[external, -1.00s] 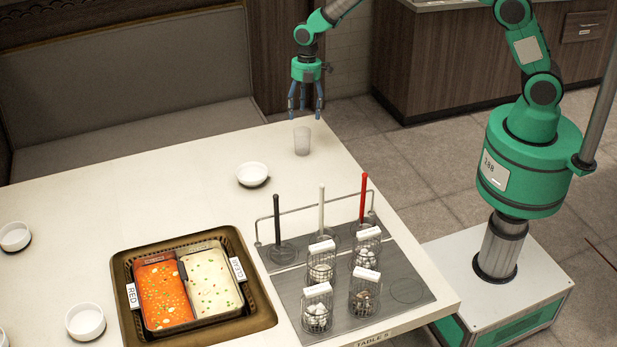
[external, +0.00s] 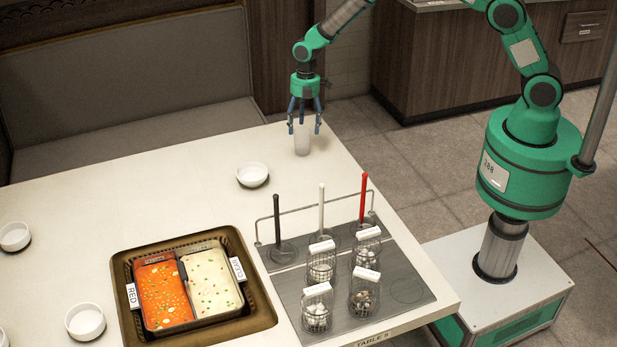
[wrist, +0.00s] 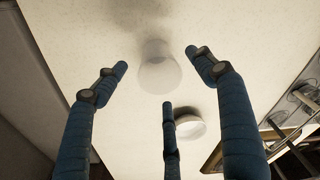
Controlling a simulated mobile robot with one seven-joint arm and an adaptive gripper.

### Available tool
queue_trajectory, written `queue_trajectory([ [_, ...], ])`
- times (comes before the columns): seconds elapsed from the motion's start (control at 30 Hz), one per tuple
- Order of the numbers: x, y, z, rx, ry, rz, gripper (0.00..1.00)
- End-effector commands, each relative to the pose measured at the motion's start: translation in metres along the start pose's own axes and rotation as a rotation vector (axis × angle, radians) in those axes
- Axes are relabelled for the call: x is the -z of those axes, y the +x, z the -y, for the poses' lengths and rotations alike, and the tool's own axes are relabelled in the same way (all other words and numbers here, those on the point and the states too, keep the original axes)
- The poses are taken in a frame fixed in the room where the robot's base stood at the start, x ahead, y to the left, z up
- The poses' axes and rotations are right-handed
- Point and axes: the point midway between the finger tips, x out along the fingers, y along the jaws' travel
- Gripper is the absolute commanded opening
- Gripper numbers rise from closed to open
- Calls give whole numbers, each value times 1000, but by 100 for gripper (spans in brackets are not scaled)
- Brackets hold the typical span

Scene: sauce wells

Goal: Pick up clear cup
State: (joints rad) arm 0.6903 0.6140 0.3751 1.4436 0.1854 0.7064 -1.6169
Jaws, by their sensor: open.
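The clear cup (external: 302,141) stands upright near the far right corner of the white table (external: 205,190). In the wrist view the cup (wrist: 158,70) shows between and beyond my finger tips. My gripper (external: 304,128) points down over the cup, with its blue fingers spread around the cup's upper part in the external view. My gripper (wrist: 160,80) is open and shows three fingers in the wrist view. I cannot tell whether any finger touches the cup.
A white bowl (external: 252,174) stands left of and nearer than the cup. A rack with several wire baskets (external: 318,310) and upright handles stands at the right. A divided pot of red and pale soup (external: 165,295) sits in front. More white bowls (external: 85,322) stand at the left.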

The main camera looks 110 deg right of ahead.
Motion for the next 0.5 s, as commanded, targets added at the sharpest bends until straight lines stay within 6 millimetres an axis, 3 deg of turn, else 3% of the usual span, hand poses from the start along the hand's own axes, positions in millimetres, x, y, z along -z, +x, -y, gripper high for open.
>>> queue_trajectory([
  [0.2,0,28,0,0,0,0,70],
  [0.5,0,36,0,0,0,0,70],
])
